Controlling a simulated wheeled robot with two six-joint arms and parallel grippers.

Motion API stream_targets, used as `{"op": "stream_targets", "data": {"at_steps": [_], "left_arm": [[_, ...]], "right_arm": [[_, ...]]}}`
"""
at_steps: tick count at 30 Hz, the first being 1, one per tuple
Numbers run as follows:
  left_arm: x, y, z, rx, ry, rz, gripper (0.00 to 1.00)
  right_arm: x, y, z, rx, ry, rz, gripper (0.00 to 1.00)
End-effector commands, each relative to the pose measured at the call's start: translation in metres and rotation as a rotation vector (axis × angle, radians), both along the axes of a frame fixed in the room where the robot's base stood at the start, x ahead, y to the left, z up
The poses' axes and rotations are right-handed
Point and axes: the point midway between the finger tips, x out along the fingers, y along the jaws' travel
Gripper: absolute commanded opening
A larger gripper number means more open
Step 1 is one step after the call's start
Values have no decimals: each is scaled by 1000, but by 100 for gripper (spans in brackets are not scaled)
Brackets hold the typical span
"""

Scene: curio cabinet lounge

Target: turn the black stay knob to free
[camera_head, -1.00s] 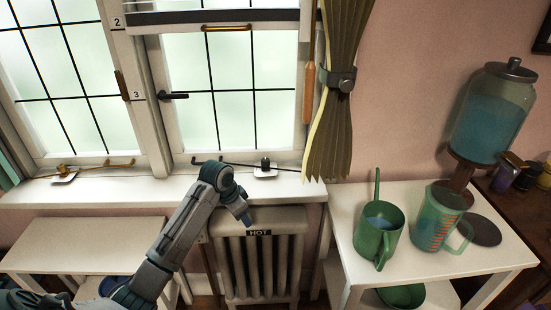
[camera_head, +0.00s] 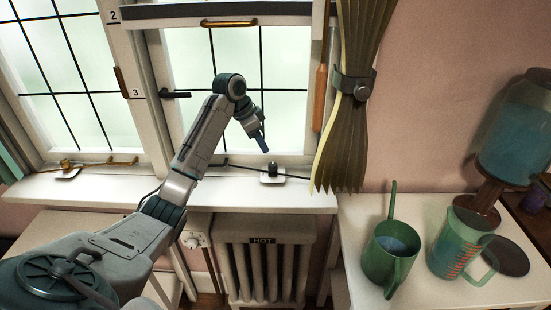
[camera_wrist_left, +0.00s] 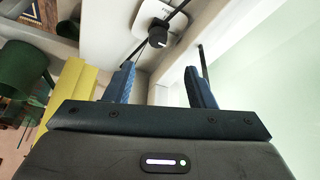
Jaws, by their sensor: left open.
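The black stay knob (camera_head: 272,168) stands on a small white plate (camera_head: 268,180) on the windowsill, below the right-hand window. A thin black stay bar (camera_head: 236,165) runs past it. My left gripper (camera_head: 264,144) is just above the knob and points down toward it, apart from it. In the left wrist view the black knob (camera_wrist_left: 158,38) shows beyond and between the two blue fingers (camera_wrist_left: 160,78), which are open with nothing between them. My right gripper is not in view.
A curtain (camera_head: 350,120) hangs right of the knob. A radiator marked HOT (camera_head: 265,270) is below the sill. A green watering can (camera_head: 390,255) and a jug (camera_head: 455,240) stand on the white table at right. A black window handle (camera_head: 175,94) is at left.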

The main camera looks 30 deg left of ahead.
Motion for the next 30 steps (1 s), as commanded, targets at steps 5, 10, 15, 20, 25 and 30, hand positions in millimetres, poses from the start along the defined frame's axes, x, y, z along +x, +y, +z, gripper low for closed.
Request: {"op": "stream_targets", "data": {"at_steps": [5,10,15,20,25,30], "left_arm": [[7,-8,-25,-3,5,0,50],[18,-15,-56,-3,5,0,50],[26,-21,-81,-2,4,1,50],[30,-23,-93,0,3,1,50],[31,-24,-97,1,2,1,50],[30,-24,-96,1,2,1,46]], "right_arm": [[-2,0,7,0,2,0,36],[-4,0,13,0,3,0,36],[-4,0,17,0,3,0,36],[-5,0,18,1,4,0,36],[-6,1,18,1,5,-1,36],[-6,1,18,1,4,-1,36]]}}
